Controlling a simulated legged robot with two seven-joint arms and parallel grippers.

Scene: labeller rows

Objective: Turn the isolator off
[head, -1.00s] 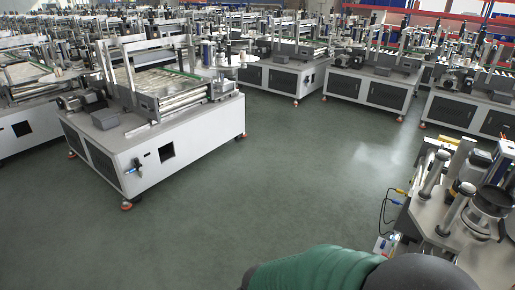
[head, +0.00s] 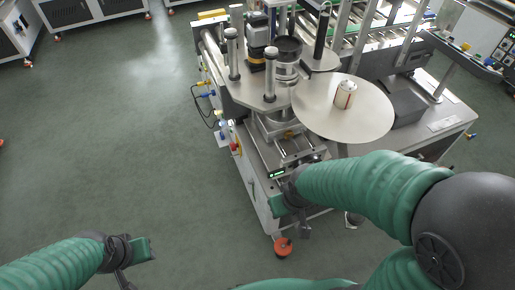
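A labelling machine (head: 262,205) stands in the middle of the head view. A small red part (head: 236,147) shows on its left side, near a pale box (head: 222,130). It may be the isolator, but it is too small to tell, and its switch position cannot be read. My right gripper (head: 290,212) is in front of the machine's near corner, below and to the right of the red part. My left gripper (head: 138,262) is low at the left over open floor, apart from the machine. I cannot make out whether either gripper is open or shut.
A round plate (head: 368,122) with a small roll (head: 345,94) on it juts from the machine. Cables (head: 205,110) hang on its left side. An orange foot (head: 283,247) stands at the near corner. The floor (head: 120,150) to the left is clear.

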